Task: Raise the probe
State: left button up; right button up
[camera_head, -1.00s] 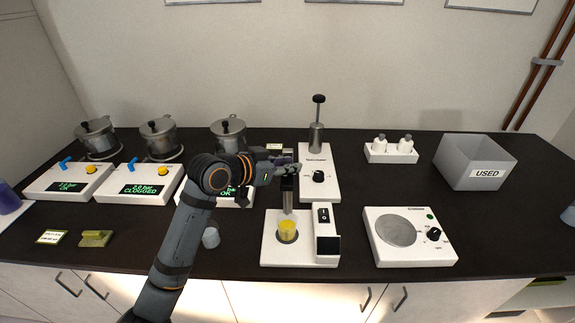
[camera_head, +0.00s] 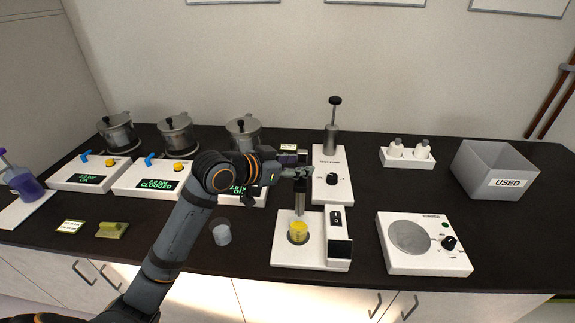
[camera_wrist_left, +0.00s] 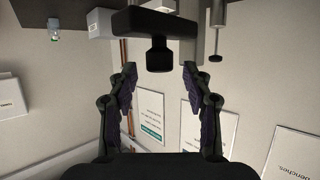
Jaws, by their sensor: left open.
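The probe (camera_head: 299,203) is a dark upright part on the white meter (camera_head: 336,251) at the front middle of the bench. Its lower end goes down to a yellow-filled cup (camera_head: 298,232). My left gripper (camera_head: 306,172) is open at the height of the probe's top, and its arm reaches in from the left. In the left wrist view, a black block with a short stub (camera_wrist_left: 159,58) is ahead, between the open fingertips (camera_wrist_left: 158,78). The fingers do not touch it there. The gripper hides part of the probe's top in the head view. My right gripper is not in view.
A test pump (camera_head: 334,145) stands just behind the probe. A hotplate-like unit (camera_head: 410,236) with a knob is to the right, and a grey USED bin (camera_head: 462,168) is farther back. A small empty-looking cup (camera_head: 221,235) stands left of the meter. Pots on pressure units line the left.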

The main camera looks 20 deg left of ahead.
pick_arm(q)
jog(key=v, duration=0.5)
jog(key=shift+s, duration=0.2)
dwell(0.5)
